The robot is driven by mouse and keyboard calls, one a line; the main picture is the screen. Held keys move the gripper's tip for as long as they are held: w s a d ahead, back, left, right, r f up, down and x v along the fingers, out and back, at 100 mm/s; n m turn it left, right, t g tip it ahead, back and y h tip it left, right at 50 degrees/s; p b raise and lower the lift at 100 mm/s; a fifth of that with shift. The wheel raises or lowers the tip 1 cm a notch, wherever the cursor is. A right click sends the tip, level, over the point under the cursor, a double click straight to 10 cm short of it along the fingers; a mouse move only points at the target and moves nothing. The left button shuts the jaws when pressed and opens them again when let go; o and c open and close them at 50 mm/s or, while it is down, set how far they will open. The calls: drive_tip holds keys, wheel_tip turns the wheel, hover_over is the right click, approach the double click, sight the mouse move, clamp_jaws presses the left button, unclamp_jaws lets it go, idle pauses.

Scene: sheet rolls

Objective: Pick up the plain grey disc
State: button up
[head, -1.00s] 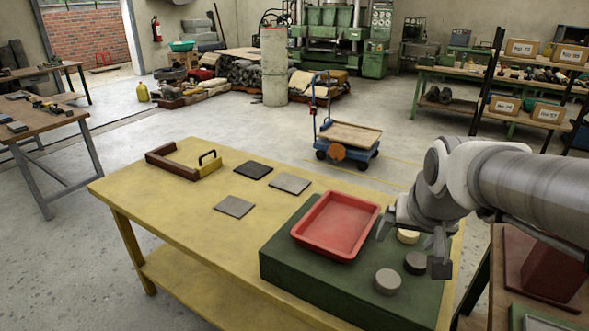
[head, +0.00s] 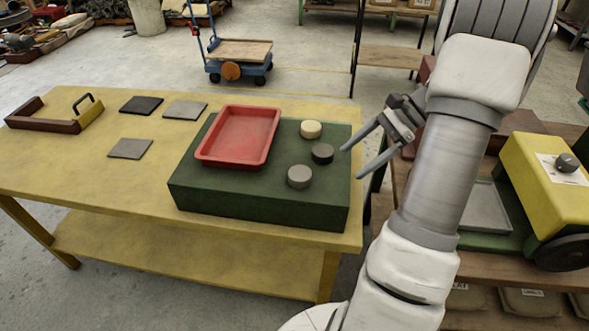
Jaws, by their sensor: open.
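The plain grey disc (head: 299,177) lies flat on the green block (head: 258,208), near its front right part. A darker disc (head: 322,153) lies just behind it to the right, and a cream disc (head: 311,129) lies further back. My gripper (head: 351,164) is open and empty at the right edge of the block in the picture. Its two fingers point left and down towards the discs, apart from them. The grey disc is in full view. I cannot tell how high the fingertips are.
A red tray (head: 205,160) sits on the block, left of the discs. The yellow table (head: 60,170) holds flat square plates (head: 130,149) and a wooden tray with a handle (head: 40,125). A second bench with a yellow machine (head: 548,180) stands at right.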

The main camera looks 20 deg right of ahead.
drive_tip(key=d+m+t+y, duration=0.3)
drive_tip(key=d+y, duration=0.1)
drive_tip(key=d, duration=0.1)
approach(309, 173)
drive_tip(key=x, duration=0.3)
drive_tip(key=b+x, duration=0.1)
drive_tip(key=x, duration=0.1)
drive_tip(key=shift+s+a+r, duration=0.1)
drive_tip(key=shift+a+r, duration=0.15)
drive_tip(key=shift+r, duration=0.05)
drive_tip(key=shift+d+f+x, duration=0.1)
drive_tip(key=shift+f+x, duration=0.05)
drive_tip(key=shift+x, duration=0.8)
drive_tip(key=shift+d+f+x, duration=0.1)
drive_tip(key=shift+f+x, duration=0.05)
drive_tip(key=shift+x, duration=0.85)
drive_tip(key=shift+d+f+x, duration=0.1)
drive_tip(key=shift+f+x, duration=0.05)
drive_tip(key=shift+x, duration=0.8)
drive_tip(key=c, duration=1.2)
drive_tip(key=shift+o, duration=0.2)
drive_tip(key=shift+r, duration=0.15)
